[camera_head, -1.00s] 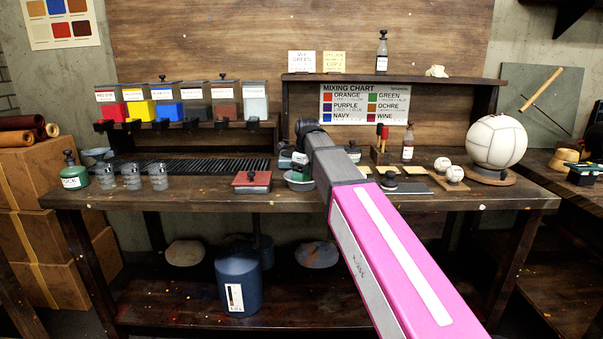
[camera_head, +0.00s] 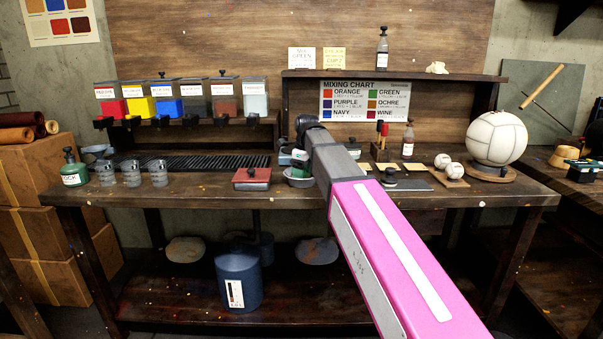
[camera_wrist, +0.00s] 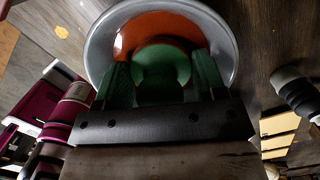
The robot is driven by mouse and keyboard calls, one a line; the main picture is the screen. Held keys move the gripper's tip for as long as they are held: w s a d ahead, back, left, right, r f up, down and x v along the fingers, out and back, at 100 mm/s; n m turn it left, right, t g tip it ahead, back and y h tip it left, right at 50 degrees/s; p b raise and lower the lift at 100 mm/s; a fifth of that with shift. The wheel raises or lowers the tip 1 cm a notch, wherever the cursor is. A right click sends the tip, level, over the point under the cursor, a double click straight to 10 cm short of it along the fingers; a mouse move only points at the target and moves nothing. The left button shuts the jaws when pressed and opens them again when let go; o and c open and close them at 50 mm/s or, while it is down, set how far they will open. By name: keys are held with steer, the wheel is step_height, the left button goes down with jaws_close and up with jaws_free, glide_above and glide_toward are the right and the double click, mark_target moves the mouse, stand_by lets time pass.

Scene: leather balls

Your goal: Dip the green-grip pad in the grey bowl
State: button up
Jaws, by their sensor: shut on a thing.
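The grey bowl (camera_wrist: 227,42) fills the top of the wrist view, with orange-brown liquid (camera_wrist: 132,30) in it. My gripper (camera_wrist: 162,75) is shut on the green-grip pad (camera_wrist: 165,60), whose round green top shows between the fingers. The pad is over the inside of the bowl; its underside is hidden, so I cannot tell how deep it is or whether it touches the liquid. In the head view the bowl (camera_head: 298,182) stands on the bench, left of my pink forearm, with green just above it.
A red-topped box (camera_head: 252,179) stands left of the bowl. Glass jars (camera_head: 132,174) and a green bottle (camera_head: 73,170) are farther left. Right of my arm are a dark round-knobbed pad (camera_head: 390,177), two small balls (camera_head: 454,170) and a large white ball (camera_head: 497,138).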

steer(key=shift+r, duration=0.15)
steer(key=shift+r, duration=3.15)
steer(key=shift+r, duration=2)
